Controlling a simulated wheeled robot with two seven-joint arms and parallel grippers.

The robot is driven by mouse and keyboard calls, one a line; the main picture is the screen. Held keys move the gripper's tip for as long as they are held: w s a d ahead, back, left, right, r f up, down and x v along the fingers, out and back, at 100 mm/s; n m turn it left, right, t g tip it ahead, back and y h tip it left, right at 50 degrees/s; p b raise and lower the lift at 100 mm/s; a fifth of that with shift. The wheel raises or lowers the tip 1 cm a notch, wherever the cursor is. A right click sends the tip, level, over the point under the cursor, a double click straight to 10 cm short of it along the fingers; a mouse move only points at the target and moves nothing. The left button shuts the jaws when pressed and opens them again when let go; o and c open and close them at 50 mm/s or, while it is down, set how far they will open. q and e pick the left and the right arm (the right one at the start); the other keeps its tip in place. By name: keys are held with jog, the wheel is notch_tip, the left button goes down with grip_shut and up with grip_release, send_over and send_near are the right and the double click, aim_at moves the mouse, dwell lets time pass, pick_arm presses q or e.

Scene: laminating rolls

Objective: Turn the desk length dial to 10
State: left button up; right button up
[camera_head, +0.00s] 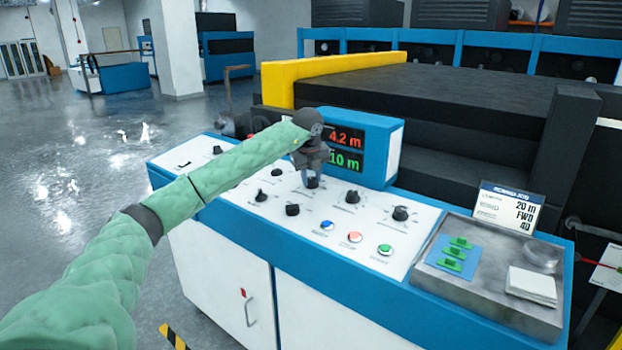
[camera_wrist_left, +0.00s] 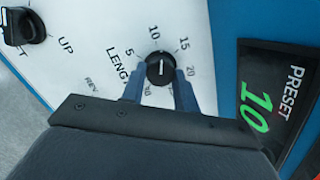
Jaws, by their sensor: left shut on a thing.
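The length dial (camera_wrist_left: 161,68) is a round black knob on the white panel, with marks 5, 10, 15 and 20 around it in the left wrist view. Its white line points up, about toward the 10. My left gripper (camera_wrist_left: 160,90) has one blue-grey finger on each side of the knob and is shut on it. In the head view my left gripper (camera_head: 313,178) reaches down onto the dial and mostly hides it. The preset display (camera_wrist_left: 264,102) reads 10 in green; the head view also shows a red 4.2 m above it. My right gripper is not in view.
Other black knobs (camera_head: 400,213) and several coloured buttons (camera_head: 355,237) sit close by on the panel. The blue display housing (camera_head: 378,140) stands just behind the dial.

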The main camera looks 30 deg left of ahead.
pick_arm(q)
jog(key=shift+n, duration=1.2)
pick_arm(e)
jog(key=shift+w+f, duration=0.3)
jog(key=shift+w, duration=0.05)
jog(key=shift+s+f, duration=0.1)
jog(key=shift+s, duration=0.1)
pick_arm(q)
jog(key=o, duration=1)
jog(key=shift+w, duration=0.1)
jog(key=shift+r, duration=0.1)
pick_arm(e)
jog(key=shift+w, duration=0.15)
